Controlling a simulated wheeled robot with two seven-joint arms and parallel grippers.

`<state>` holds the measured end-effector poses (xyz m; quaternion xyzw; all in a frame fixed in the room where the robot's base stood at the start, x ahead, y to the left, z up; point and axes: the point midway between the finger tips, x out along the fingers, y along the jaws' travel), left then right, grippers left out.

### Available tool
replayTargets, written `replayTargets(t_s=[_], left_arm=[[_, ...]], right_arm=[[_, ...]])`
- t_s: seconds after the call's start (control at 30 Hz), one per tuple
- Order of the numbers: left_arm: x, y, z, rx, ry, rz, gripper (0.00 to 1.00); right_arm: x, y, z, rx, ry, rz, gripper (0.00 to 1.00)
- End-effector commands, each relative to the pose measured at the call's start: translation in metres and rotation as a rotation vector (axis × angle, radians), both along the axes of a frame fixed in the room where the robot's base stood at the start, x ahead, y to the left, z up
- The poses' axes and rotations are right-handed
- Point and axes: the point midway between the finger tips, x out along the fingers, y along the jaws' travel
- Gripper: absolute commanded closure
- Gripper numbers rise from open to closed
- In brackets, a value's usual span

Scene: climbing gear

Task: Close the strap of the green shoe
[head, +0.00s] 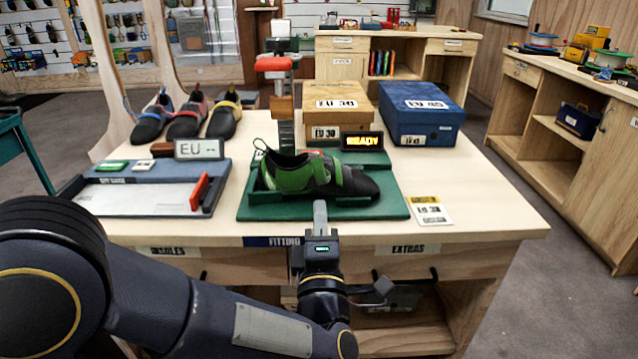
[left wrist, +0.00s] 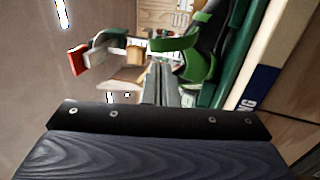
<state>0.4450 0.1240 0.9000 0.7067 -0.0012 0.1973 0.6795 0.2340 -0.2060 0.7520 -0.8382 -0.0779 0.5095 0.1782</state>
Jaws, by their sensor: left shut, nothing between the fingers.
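The green shoe (head: 292,178) with a black toe lies on a dark green fitting mat (head: 390,208), its toe to the right. Green straps (head: 343,172) cross its upper; I cannot tell from here which one is loose. In the left wrist view the shoe (left wrist: 200,62) shows sideways, and a green strap (left wrist: 186,22) appears to stand out from it. My left gripper (head: 320,208) is shut and empty, just in front of the mat's near edge, close to the shoe's near side. Its fingers also show in the left wrist view (left wrist: 160,82). My right gripper is not in view.
Behind the mat stand a tan box (head: 337,106), a blue box (head: 420,115) and a small black sign (head: 362,141). A foot-measuring tray (head: 140,195) lies left, with several other shoes (head: 187,120) beyond. A card (head: 429,210) lies right; the table's right side is clear.

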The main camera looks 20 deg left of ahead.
Motion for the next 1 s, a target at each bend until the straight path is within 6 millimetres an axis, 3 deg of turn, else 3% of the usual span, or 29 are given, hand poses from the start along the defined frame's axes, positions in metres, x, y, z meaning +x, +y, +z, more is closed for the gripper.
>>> replayTargets(t_s=[0.2,0.4,1.0], left_arm=[[0.04,0.012,0.013,-0.001,-0.001,0.003,1.0],[0.061,0.018,0.018,0.001,0.0,0.0,1.0],[0.066,0.019,0.023,-0.004,0.014,-0.001,1.0]], right_arm=[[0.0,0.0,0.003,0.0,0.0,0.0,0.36],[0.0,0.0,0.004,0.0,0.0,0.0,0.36],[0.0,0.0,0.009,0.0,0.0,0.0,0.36]])
